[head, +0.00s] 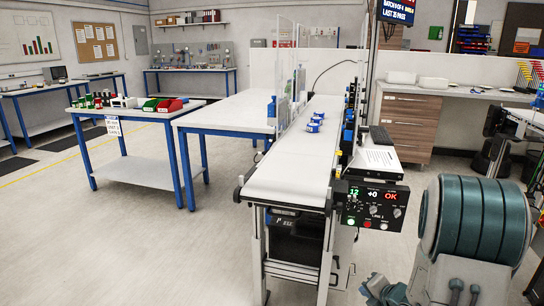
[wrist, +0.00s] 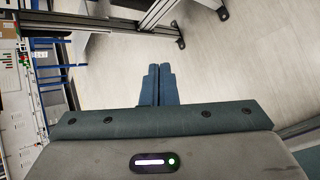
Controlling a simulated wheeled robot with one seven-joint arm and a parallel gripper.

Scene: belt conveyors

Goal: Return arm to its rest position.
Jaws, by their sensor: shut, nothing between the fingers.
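My gripper (wrist: 158,84) shows in the wrist view with its two blue-grey fingers together and nothing between them. It hangs over bare pale floor, clear of any object. In the head view, my teal ribbed arm link fills the lower right, beside the conveyor's control box. I cannot make out the fingertips in the head view.
Blue-legged tables (head: 225,118) stand left. Conveyor frame legs (wrist: 160,12) cross the wrist view's top. Floor at left is clear.

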